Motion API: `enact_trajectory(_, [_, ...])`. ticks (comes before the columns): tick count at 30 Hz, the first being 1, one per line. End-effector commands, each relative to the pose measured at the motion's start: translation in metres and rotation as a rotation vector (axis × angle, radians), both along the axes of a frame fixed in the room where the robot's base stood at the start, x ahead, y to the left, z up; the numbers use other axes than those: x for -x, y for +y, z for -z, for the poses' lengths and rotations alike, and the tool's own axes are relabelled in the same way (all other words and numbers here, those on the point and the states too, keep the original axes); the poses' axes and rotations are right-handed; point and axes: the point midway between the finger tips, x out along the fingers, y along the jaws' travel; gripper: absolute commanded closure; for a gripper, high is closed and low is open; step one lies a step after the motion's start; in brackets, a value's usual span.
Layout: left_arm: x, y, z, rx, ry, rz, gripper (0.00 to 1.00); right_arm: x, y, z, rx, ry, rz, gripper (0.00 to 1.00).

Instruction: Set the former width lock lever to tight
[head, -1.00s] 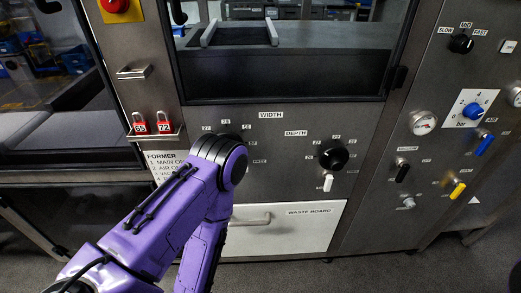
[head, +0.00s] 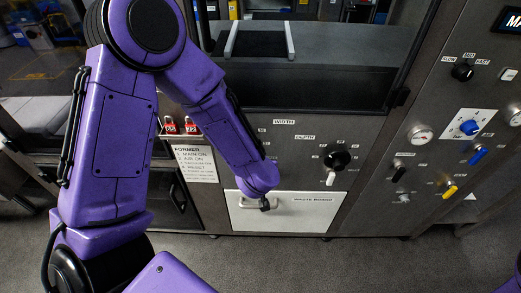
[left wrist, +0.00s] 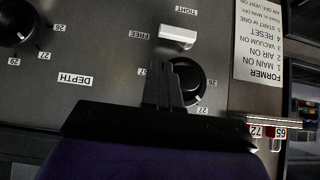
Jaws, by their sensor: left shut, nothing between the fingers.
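The width lock lever (left wrist: 178,37) is white and shows in the left wrist view, where the panel appears upside down. It lies along the FREE label's direction, with the TIGHT label (left wrist: 186,10) to its other side. My left gripper (left wrist: 165,65) is shut and empty in front of the black width knob (left wrist: 192,82), overlapping its edge in the picture. The fingertips appear close to the lever but apart from it. In the head view my left arm covers the width knob and lever; the fingers cannot be made out there. My right gripper is out of view.
The depth knob (head: 337,158) and its white lever (head: 330,178) are to the right. The waste board drawer (head: 310,211) with its protruding handle is below. Red locks (head: 190,126) hang on a bracket at left. Blue and yellow handles sit farther right.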

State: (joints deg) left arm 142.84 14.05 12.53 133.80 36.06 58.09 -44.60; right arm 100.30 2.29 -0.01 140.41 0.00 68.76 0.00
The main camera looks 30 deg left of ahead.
Motion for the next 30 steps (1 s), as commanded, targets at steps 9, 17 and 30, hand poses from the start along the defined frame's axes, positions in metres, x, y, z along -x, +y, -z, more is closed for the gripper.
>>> enact_trajectory(9, [-0.002,-0.001,0.000,-0.001,-0.001,0.003,1.00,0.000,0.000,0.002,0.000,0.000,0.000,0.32])
enact_trajectory(17, [-0.022,0.013,0.025,0.000,0.002,0.000,1.00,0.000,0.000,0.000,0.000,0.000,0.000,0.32])
enact_trajectory(30, [-0.060,0.037,0.069,-0.001,-0.001,0.001,1.00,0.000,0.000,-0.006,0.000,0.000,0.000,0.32])
